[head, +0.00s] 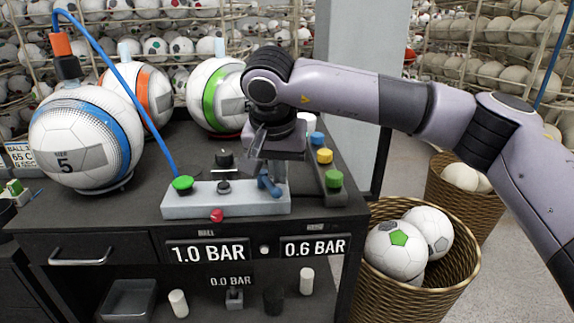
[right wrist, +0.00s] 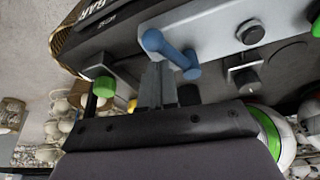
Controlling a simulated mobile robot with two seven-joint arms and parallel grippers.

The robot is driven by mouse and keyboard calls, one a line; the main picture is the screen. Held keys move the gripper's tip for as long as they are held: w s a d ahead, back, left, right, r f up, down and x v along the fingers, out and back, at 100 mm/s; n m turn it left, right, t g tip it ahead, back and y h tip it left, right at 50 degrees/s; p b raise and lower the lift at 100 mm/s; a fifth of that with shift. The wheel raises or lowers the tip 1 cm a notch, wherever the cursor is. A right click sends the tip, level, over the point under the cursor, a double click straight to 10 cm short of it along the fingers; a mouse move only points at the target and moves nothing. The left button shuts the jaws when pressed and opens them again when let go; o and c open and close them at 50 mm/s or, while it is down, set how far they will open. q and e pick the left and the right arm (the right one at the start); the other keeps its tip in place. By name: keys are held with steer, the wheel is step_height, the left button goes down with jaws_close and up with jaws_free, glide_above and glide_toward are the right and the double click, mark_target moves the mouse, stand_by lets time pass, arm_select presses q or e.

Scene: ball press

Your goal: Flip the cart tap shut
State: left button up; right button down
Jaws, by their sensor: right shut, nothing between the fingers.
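The blue-handled tap (head: 268,185) sits at the right end of a pale grey block (head: 232,205) on the black cart. In the right wrist view the blue tap (right wrist: 170,50) lies slantwise just beyond my fingertips. My right gripper (head: 279,172) points down over the right end of the block, right behind the tap. Its fingers are shut with nothing between them; they also show in the right wrist view (right wrist: 158,75). I cannot tell whether they touch the tap. My left gripper is not in view.
A green fitting (head: 182,184) with a blue hose, a black knob (head: 224,187) and a red knob (head: 217,215) are on the block. Yellow (head: 324,155) and green (head: 333,179) caps stand to the right. A ball marked 5 (head: 85,140) stands left; a ball basket (head: 455,275) stands right.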

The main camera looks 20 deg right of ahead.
steer(key=shift+s+a, duration=0.1)
steer(key=shift+a, duration=0.2)
steer(key=shift+w+d+p, duration=0.15)
steer(key=shift+w+p, duration=0.3)
steer(key=shift+w, duration=0.4)
steer(key=shift+d, duration=0.1)
